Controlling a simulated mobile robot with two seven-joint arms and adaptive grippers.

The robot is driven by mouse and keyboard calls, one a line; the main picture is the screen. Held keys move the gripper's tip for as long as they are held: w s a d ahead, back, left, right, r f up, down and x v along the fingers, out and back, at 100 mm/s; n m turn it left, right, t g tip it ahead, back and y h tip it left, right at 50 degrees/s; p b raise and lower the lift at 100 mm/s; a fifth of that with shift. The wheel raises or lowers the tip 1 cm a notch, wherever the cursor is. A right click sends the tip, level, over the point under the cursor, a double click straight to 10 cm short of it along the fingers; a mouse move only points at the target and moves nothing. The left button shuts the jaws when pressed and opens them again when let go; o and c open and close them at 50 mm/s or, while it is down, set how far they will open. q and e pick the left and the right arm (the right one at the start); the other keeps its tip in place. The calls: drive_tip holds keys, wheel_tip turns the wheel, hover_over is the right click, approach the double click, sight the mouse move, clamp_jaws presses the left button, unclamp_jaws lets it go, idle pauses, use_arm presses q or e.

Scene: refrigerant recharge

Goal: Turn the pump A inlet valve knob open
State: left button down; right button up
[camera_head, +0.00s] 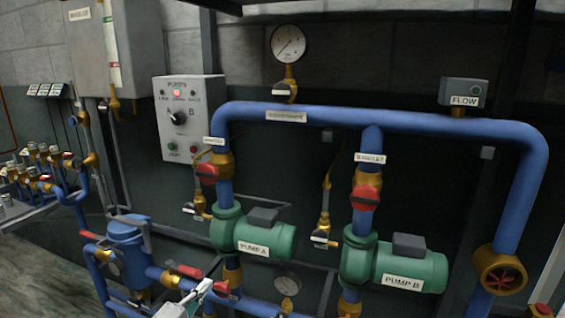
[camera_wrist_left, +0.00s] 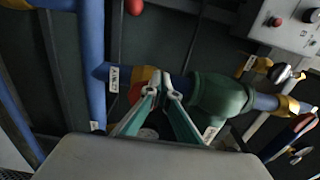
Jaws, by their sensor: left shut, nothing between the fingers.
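The pump A inlet valve shows below the green pump A (camera_head: 252,236) as a red knob (camera_head: 222,287) on a vertical pipe. In the left wrist view, a brass fitting (camera_wrist_left: 149,73) sits between a blue pipe labelled as A inlet and the green pump body (camera_wrist_left: 220,95); a bit of the red knob (camera_wrist_left: 135,92) shows beside my left fingers. My left gripper (camera_head: 208,284) is shut and empty, its tips close beside the knob. It also shows in the left wrist view (camera_wrist_left: 160,88), where its fingers hide part of the knob. I cannot tell whether they touch it. My right gripper is out of view.
A red lever (camera_head: 189,271) and a blue strainer (camera_head: 127,240) stand just left of my gripper. Pump B (camera_head: 395,266) is to the right. Blue pipes (camera_head: 290,110) run overhead, with a grey control box (camera_head: 188,115) on the wall and a gauge (camera_head: 287,285) low down.

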use_arm(q)
drive_tip(key=shift+a+f+b, duration=0.1)
drive_tip(key=shift+f+b, duration=0.3)
drive_tip(key=shift+f, duration=0.35)
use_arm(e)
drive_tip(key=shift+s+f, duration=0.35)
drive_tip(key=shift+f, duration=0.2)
use_arm(q)
drive_tip(key=shift+f, duration=0.1)
drive_tip(key=shift+f, duration=0.1)
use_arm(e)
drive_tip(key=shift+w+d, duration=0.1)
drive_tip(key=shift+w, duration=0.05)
use_arm(q)
drive_tip(key=shift+s+f+b, duration=0.1)
drive_tip(key=shift+f+b, duration=0.7)
drive_tip(key=shift+f, duration=0.1)
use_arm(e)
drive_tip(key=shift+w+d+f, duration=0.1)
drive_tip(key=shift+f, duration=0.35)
use_arm(q)
drive_tip(key=shift+f, duration=0.1)
